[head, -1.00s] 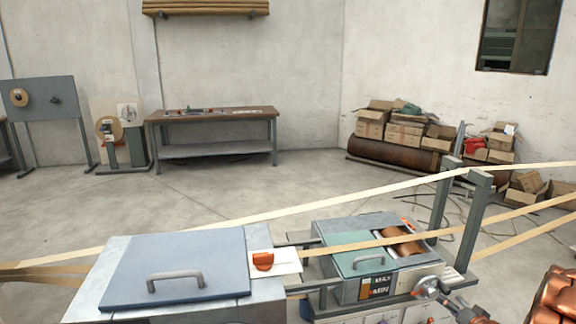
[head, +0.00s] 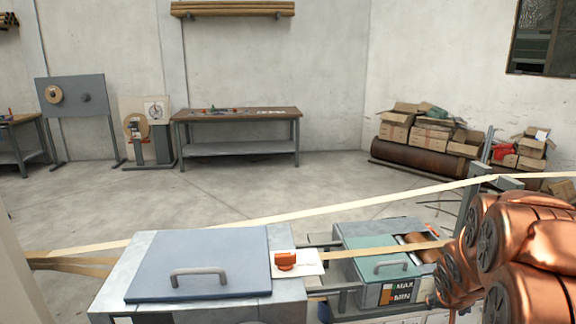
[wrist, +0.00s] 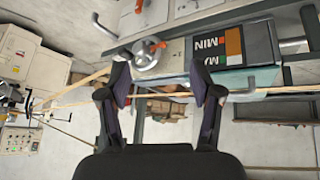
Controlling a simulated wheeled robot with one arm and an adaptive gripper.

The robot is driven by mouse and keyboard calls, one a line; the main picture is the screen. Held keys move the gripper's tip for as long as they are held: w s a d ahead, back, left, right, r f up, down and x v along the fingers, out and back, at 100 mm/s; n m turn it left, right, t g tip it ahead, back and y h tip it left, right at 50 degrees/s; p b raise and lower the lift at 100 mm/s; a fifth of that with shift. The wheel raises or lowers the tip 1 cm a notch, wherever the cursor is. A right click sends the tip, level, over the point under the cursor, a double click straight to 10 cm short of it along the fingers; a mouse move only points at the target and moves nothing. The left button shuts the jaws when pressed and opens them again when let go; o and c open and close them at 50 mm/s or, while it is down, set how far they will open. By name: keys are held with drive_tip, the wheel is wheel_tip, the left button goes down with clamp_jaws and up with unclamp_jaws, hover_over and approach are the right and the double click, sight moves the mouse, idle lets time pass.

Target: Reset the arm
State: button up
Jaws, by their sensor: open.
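My gripper (wrist: 163,88) shows in the wrist view with its two dark fingers spread apart and nothing between them. Beyond the fingers are the winder's handwheel (wrist: 150,56) and the MIN/MAX label (wrist: 218,46), which appears upside down. In the head view my copper-coloured arm (head: 520,250) fills the lower right, and the gripper itself is not seen there.
The machine has a blue-grey lidded box (head: 200,260) and a green lidded box (head: 380,255). Tan strips (head: 300,212) stretch across it. A workbench (head: 238,113), cardboard boxes (head: 425,130) and a brown roll (head: 420,167) stand behind. The floor between is clear.

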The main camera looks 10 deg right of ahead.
drive_tip(key=s+a+r+n+g+y, duration=0.2)
drive_tip(key=s+a+r+n+g, duration=0.1)
drive_tip(key=s+a, duration=1.1)
drive_tip(key=s+a+r+n+g+y, duration=0.2)
drive_tip(key=s+a+n+g, duration=0.1)
drive_tip(key=s+a, duration=1.1)
drive_tip(key=shift+a+r+g, duration=0.3)
drive_tip(key=shift+r+g, duration=0.1)
